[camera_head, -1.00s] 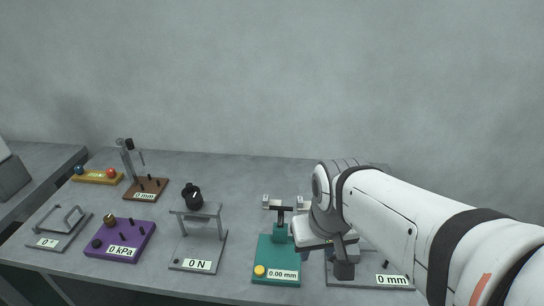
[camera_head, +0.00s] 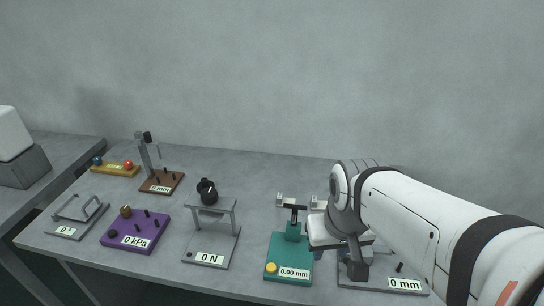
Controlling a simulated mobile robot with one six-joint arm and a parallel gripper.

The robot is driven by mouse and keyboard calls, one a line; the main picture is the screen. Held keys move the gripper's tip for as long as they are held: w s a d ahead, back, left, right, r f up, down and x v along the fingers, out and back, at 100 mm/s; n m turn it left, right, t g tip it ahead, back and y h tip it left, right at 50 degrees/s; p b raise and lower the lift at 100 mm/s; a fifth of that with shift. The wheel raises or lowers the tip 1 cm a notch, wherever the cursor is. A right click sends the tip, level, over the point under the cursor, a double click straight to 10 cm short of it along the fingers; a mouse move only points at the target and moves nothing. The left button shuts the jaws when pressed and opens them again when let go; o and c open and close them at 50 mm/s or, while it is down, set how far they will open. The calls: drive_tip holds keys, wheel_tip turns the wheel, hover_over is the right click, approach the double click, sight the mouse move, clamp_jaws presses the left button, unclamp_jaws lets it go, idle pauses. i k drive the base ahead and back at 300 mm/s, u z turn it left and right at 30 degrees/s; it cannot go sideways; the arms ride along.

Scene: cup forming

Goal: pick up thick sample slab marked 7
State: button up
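I cannot make out a thick slab marked 7 in the head view. My gripper (camera_head: 357,262) hangs at the right of the table, over the grey station labelled 0 mm (camera_head: 404,284) and just right of the teal station labelled 0.00 mm (camera_head: 290,262). My own wrist and arm hide much of that area. The fingers are too small and dark to tell whether they are open or shut, or whether they hold anything.
A side table (camera_head: 60,165) adjoins at left.

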sight(280, 199)
drive_tip(key=z, duration=1.4)
drive_tip(key=k, duration=1.05)
drive_tip(key=u, duration=1.4)
drive_tip(key=i, duration=1)
